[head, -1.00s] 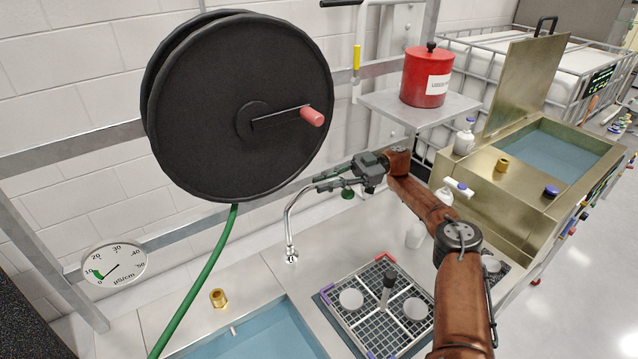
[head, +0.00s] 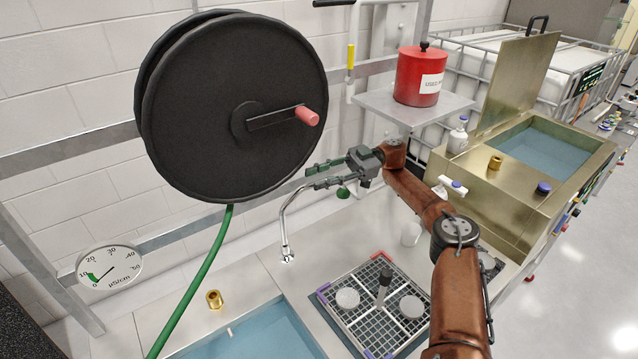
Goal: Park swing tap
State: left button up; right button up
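A green knob (head: 343,193) sits below and behind my gripper at the tap's upper end. My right gripper (head: 312,177) is open, its two fingers pointing left and spread apart. The lower finger overlaps the top of the spout; I cannot tell whether it touches. The gripper hides part of the tap's upper end. My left gripper is not in view.
A large black hose reel (head: 220,105) with a green hose hangs just left of my gripper. A grid rack (head: 365,315) with round white pieces lies below. A shelf (head: 385,103) holds a red can (head: 419,77). The blue basin (head: 255,335) is at the front, beside a brass fitting (head: 214,299).

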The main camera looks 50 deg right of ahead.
notch_tip(320, 180, up, 8)
jog(key=shift+f, duration=0.1)
dwell(0.4)
